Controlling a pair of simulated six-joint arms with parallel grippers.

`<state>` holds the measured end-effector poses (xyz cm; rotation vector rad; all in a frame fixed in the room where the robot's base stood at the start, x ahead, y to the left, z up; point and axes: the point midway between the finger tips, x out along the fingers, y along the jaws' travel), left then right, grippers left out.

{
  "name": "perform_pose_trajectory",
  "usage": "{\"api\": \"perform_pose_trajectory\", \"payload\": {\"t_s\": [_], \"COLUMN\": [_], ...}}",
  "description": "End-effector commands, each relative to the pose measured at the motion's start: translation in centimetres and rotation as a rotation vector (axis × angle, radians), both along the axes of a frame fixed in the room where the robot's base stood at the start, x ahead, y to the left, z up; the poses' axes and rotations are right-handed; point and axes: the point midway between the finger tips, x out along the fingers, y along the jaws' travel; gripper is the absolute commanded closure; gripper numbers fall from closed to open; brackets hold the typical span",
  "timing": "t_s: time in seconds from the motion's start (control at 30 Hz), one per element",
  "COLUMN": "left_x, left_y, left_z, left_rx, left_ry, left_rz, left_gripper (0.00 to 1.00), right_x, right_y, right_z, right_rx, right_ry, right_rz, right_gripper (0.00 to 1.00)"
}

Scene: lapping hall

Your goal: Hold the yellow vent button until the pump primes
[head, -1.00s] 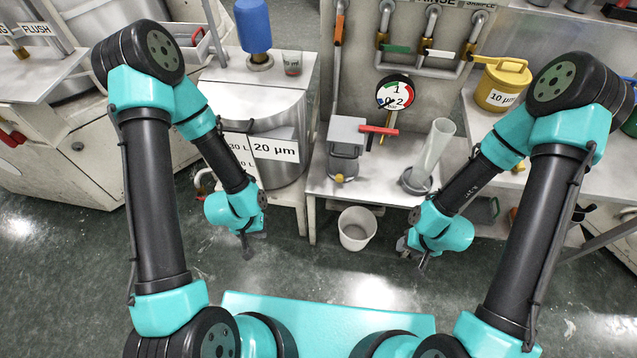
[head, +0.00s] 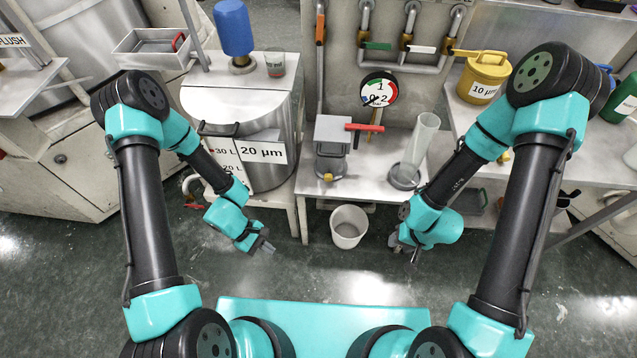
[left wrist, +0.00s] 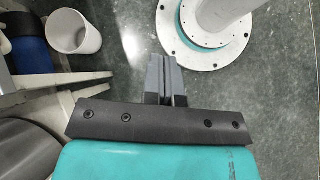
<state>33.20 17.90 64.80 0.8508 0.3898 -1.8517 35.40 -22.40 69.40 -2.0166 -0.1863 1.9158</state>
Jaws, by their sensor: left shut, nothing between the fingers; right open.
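The pump (head: 332,135) is a grey boxy unit with a red lever (head: 365,127), standing on the pale bench in the middle of the head view. A small yellow button (head: 328,177) sits low on its front. My left gripper (head: 267,248) is shut and empty, in front of the bench and below and left of the button, well apart from it. In the left wrist view its fingers (left wrist: 166,78) are together with nothing between them. My right gripper (head: 413,254) is open and empty, below and right of the button. The button does not show in the left wrist view.
A round gauge (head: 379,90) hangs behind the pump. A clear cylinder (head: 421,140) stands right of it. A white bucket (head: 349,227) is on the floor between my grippers and shows in the left wrist view (left wrist: 75,30). A 20 µm drum (head: 240,110) stands left.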

Motion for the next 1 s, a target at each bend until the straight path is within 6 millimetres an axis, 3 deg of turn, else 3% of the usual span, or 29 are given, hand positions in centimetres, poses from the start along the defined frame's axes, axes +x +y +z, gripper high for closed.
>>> {"api": "perform_pose_trajectory", "payload": {"t_s": [0.23, 0.4, 0.5, 0.67, 1.0], "left_x": [7.5, 14.3, 17.0, 18.9, 19.0], "left_y": [-3.8, -3.9, -3.2, -2.6, -2.7], "left_z": [-0.1, 0.2, 0.4, 0.6, 0.6], "left_rx": [-0.305, -0.516, -0.600, -0.656, -0.658], "left_ry": [0.133, 0.124, 0.099, 0.076, 0.076], "left_rz": [0.460, 0.746, 0.855, 0.930, 0.930], "left_gripper": [1.00, 1.00, 1.00, 1.00, 1.00], "right_x": [0.0, 0.0, 0.0, 0.0, 0.0], "right_y": [0.0, 0.0, 0.0, 0.0, 0.0], "right_z": [0.0, 0.0, 0.0, 0.0, 0.0], "right_rx": [0.000, 0.000, 0.000, 0.000, 0.000], "right_ry": [0.000, 0.000, 0.000, 0.000, 0.000], "right_rz": [0.000, 0.000, 0.000, 0.000, 0.000], "right_gripper": [0.57, 0.57, 0.57, 0.57, 0.57]}}
